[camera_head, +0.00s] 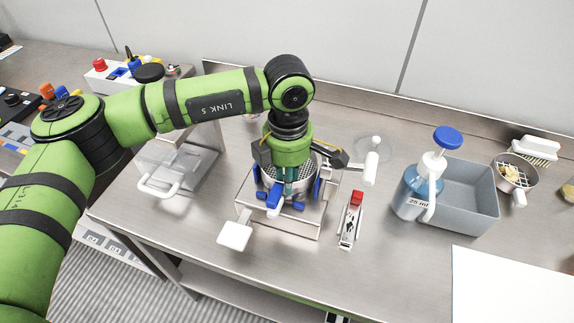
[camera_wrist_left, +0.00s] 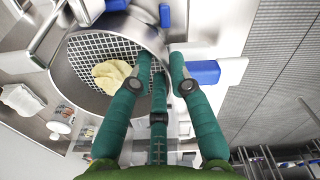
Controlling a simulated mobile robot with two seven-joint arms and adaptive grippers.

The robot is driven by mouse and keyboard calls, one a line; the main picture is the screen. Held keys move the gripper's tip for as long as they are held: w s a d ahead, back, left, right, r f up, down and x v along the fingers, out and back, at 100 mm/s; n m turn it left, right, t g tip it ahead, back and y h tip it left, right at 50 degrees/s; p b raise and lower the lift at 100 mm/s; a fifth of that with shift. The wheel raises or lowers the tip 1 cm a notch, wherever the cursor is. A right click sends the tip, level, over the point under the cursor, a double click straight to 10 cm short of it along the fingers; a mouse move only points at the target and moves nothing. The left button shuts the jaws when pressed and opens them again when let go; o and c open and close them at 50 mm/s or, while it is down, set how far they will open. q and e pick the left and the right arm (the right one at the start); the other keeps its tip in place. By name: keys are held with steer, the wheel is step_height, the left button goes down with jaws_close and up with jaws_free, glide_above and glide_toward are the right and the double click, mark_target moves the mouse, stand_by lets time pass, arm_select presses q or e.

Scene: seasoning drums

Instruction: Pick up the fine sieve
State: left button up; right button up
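A round metal sieve (camera_head: 302,182) sits on a square metal stand in the middle of the bench. The left wrist view shows its mesh (camera_wrist_left: 88,50) with a pale yellow lump (camera_wrist_left: 110,75) on it. My left gripper (camera_head: 285,190) points down at this sieve, with its teal fingers (camera_wrist_left: 160,75) at the rim. The fingers are apart; whether they touch the wall cannot be told. A smaller sieve (camera_head: 511,173) with a white handle stands at the far right, holding yellowish pieces. Which sieve is the fine one is not clear. My right gripper is not in view.
A blue-capped pump bottle (camera_head: 417,187) and a grey bin (camera_head: 468,197) stand to the right. A red-topped tool (camera_head: 350,220) lies beside the stand (camera_head: 280,232). The bench front is mostly clear.

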arm_select(q)
steer(key=shift+f, duration=0.75)
jaws_close()
steer(key=shift+r, duration=0.2)
